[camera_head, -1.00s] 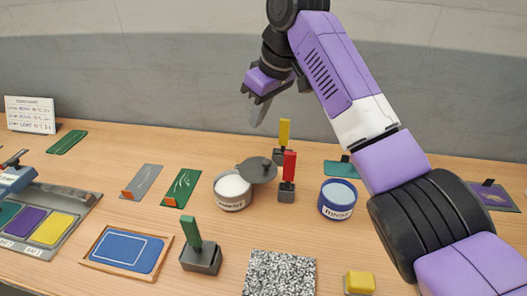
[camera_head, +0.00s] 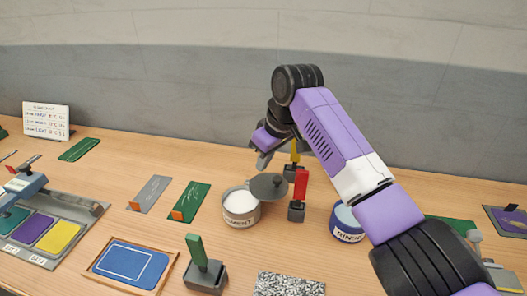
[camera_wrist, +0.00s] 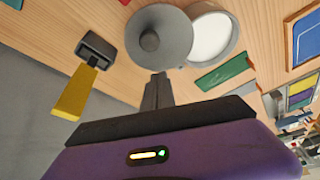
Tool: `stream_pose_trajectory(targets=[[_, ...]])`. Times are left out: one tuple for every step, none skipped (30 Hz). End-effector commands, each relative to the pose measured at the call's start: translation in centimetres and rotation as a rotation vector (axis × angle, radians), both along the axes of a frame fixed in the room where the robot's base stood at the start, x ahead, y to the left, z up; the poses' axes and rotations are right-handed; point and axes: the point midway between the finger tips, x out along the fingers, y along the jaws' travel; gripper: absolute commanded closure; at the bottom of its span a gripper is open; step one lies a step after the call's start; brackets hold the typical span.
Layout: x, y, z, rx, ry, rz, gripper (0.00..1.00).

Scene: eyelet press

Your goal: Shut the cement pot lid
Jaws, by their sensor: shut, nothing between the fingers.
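The cement pot (camera_head: 241,209) is a pale round pot with white contents, standing on the bench. Its grey lid (camera_head: 269,187) with a dark knob stands open at the pot's right side, leaving the white contents uncovered. In the wrist view the lid (camera_wrist: 158,36) lies just beyond my fingertips, beside the open pot (camera_wrist: 211,37). My gripper (camera_head: 262,163) is shut and empty, above and behind the lid. In the wrist view my gripper's fingers (camera_wrist: 158,80) are together at the lid's edge; I cannot tell whether they touch it.
A red-handled tool (camera_head: 300,190) stands just right of the lid, with a yellow-handled tool (camera_wrist: 76,92) behind it. The blue thinner pot (camera_head: 347,225) is farther right. A green-handled tool (camera_head: 196,253) stands in front. Green and grey cards lie left of the cement pot.

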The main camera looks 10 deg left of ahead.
Motion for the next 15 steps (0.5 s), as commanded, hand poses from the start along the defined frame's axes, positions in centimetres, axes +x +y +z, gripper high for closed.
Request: stream_pose_trajectory(targets=[[-0.2, -0.5, 0.0, 0.001, 0.000, -0.001, 1.00], [-0.4, -0.6, 0.0, 0.002, -0.001, 0.000, 1.00], [-0.6, -0.9, -0.1, 0.002, 0.001, -0.001, 1.00], [-0.7, -1.2, -0.2, 0.002, 0.001, -0.001, 1.00], [-0.9, -1.4, -0.2, 0.002, 0.001, -0.002, 1.00], [-1.0, -1.7, -0.2, 0.002, 0.001, -0.001, 1.00], [-1.2, -1.8, -0.3, 0.002, 0.001, -0.001, 1.00], [-1.3, -2.0, -0.3, 0.001, 0.001, -0.001, 1.00], [-1.4, -2.2, -0.4, 0.002, 0.001, -0.001, 1.00], [-1.5, -2.3, -0.4, 0.001, 0.000, -0.001, 1.00], [-1.5, -2.4, -0.4, 0.001, -0.001, 0.000, 1.00], [-1.6, -2.4, -0.4, 0.001, -0.001, 0.000, 1.00], [-1.6, -2.5, -0.4, 0.001, -0.001, 0.000, 1.00], [-1.7, -2.5, -0.4, 0.001, -0.001, 0.001, 1.00], [-1.7, -2.5, -0.4, 0.001, -0.001, 0.001, 1.00]])
